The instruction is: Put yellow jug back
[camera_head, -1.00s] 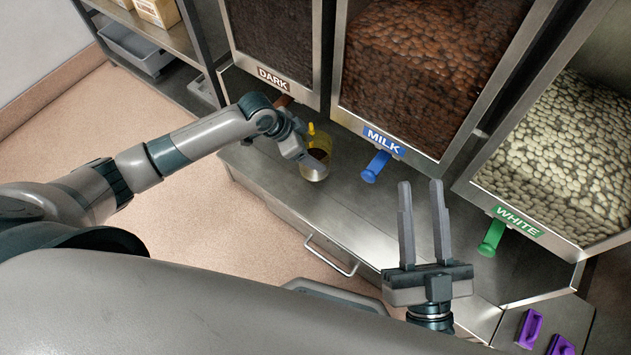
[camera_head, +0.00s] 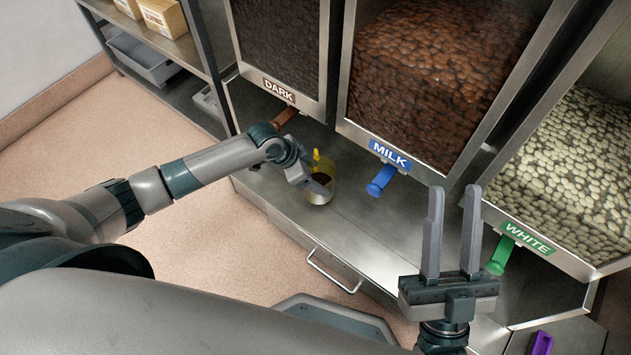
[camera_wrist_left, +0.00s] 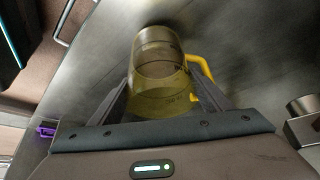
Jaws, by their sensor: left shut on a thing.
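My left gripper (camera_head: 311,184) is shut on the jug. In the left wrist view the jug (camera_wrist_left: 160,75) sits between the two fingers, its yellow handle (camera_wrist_left: 202,70) at the right. Whether its base touches the counter, I cannot tell. My right gripper (camera_head: 449,235) is open and empty in front of the counter, between the milk and white bins.
Bins marked DARK (camera_head: 277,50), MILK (camera_head: 440,75) and WHITE (camera_head: 580,160) stand behind the counter (camera_head: 345,225). Brown, blue (camera_head: 381,181) and green (camera_head: 498,256) spouts stick out below them. A shelf with boxes (camera_head: 163,17) and grey trays stands at the back left. A purple-handled thing (camera_head: 541,343) lies at lower right.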

